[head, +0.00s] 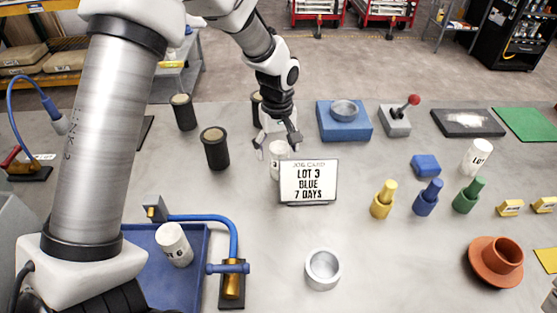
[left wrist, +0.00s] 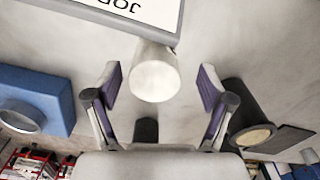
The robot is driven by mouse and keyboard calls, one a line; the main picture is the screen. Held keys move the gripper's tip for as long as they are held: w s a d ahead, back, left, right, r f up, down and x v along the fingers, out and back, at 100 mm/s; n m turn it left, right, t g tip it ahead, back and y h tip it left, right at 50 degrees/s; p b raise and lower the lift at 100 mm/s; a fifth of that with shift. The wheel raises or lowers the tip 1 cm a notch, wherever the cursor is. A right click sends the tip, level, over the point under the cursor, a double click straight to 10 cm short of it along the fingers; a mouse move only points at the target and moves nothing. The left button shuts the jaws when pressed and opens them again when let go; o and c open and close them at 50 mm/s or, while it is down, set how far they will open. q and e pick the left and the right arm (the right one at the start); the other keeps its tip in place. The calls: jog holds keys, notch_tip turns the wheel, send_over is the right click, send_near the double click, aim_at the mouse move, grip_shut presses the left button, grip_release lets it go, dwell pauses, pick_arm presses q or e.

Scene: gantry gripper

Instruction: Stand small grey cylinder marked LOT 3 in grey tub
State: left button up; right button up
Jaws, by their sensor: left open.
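My left gripper (head: 277,148) is open behind the job card, its fingers either side of a pale cylinder (head: 277,161). The card hides the cylinder's lower part. In the left wrist view the pale cylinder (left wrist: 155,80) stands between the open fingers, with a gap on both sides; no marking shows. Another pale cylinder (head: 476,158) at the right has lettering like "LOT", its number unreadable. A third pale cylinder (head: 174,245) is in the blue tray, its small marking unreadable. A round grey tub (head: 322,269) stands empty at the front; a grey dish (head: 344,110) sits on a blue block.
The job card (head: 309,182) reads "LOT 3 BLUE 7 DAYS" and stands close in front of the gripper. Dark cylinders (head: 215,148) stand to its left. Yellow, blue and green pieces (head: 425,198) stand at the right. The table between card and grey tub is clear.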

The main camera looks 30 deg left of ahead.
pick_arm(q)
jog(key=f, duration=0.4)
jog(key=shift+w+d+p, duration=0.2)
jog(key=shift+d+p, duration=0.05)
jog(key=shift+p, duration=0.05)
grip_shut()
jog(key=shift+r, duration=0.15)
